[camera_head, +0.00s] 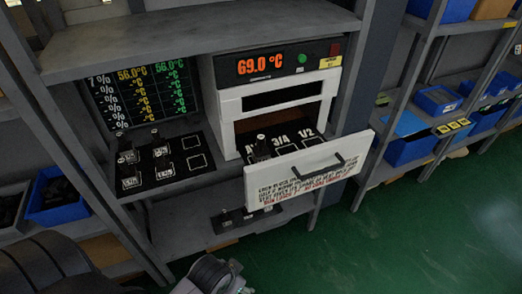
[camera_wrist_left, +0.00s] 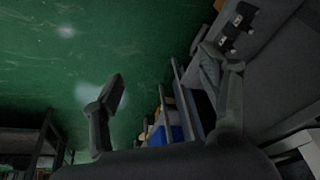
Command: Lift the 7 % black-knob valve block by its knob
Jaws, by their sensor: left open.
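Several valve blocks with dark knobs (camera_head: 162,150) stand on a black mat (camera_head: 194,142) on the shelf left of the oven. Another dark block (camera_head: 262,147) stands upright on the black pulled-out surface of the oven. Their labels are too small to read, so I cannot tell which is the 7 % block. My left gripper (camera_wrist_left: 166,92) is open and empty in the left wrist view, with floor and shelving beyond its fingers. It is apart from all the blocks. A grey part of my arm shows at the bottom of the head view. My right gripper is not in view.
The white oven (camera_head: 228,108) reads 69.0 °C, and its front panel with handle (camera_head: 310,168) sticks out. A temperature board (camera_head: 140,93) stands behind the mat. Dark items (camera_head: 235,217) lie on the lower shelf. Blue bins (camera_head: 405,150) fill the right rack. Green floor (camera_head: 440,230) is clear.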

